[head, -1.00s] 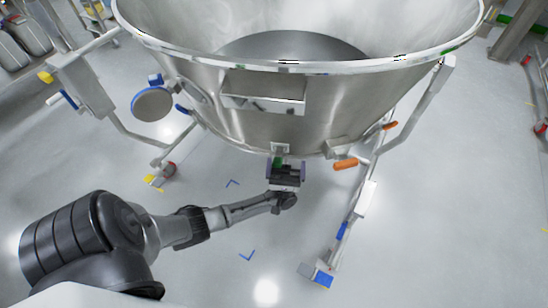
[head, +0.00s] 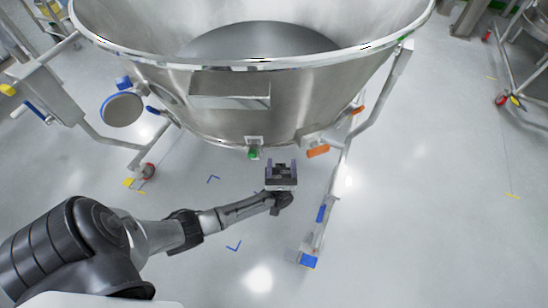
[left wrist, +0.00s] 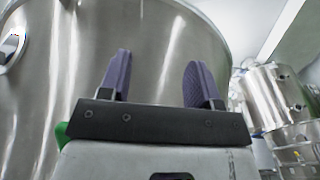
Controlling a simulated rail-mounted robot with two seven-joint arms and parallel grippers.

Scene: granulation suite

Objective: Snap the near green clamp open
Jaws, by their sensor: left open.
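The near green clamp (head: 252,153) sits under a small bracket at the lower edge of the big steel bowl (head: 300,115). It is small here, and I cannot tell whether it is snapped open or closed. My left gripper (head: 281,163) is open and empty, to the right of the clamp and apart from it, with its fingers pointing toward the bowl. In the left wrist view the two purple-padded fingers (left wrist: 158,70) stand wide apart before the bowl wall. A green piece (left wrist: 62,136) shows at the left, partly hidden behind the gripper body. My right gripper is not in view.
An orange handle (head: 318,151) projects from the bowl's underside, right of my left gripper. A frame leg with a blue-ended foot (head: 308,261) stands further right. A round blue-rimmed disc (head: 122,109) is at the left.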

